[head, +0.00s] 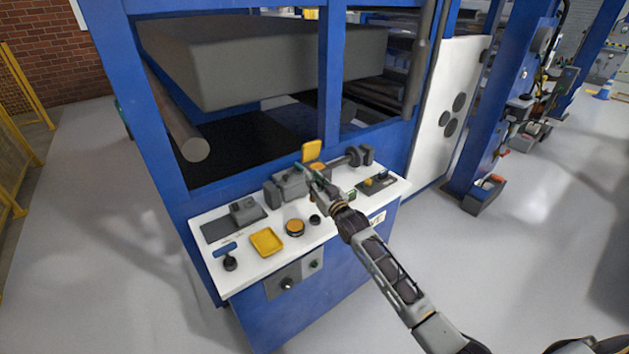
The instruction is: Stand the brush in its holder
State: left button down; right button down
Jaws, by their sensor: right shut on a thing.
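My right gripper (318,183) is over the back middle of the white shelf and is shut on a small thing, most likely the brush. The fingers and the grey parts behind hide most of it, so its shape and tilt cannot be told. A yellow block (312,150) shows just above the fingertips; I cannot tell whether it belongs to the held thing. The brush's holder is not clear; a small dark round cup (315,220) stands on the shelf just below the gripper. My left gripper is not in view.
The white shelf (262,272) carries a yellow tray (266,241), an orange-topped round tin (295,227), a grey block (242,210), a blue-and-black item (229,262) and a dark tray (376,183) at right. The blue machine frame (332,80) rises behind. Floor at left is clear.

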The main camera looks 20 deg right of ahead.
jog(key=shift+f, duration=0.5)
jog(key=shift+d+f+g, duration=0.1)
jog(key=shift+d+g, duration=0.05)
jog(key=shift+g, duration=0.15)
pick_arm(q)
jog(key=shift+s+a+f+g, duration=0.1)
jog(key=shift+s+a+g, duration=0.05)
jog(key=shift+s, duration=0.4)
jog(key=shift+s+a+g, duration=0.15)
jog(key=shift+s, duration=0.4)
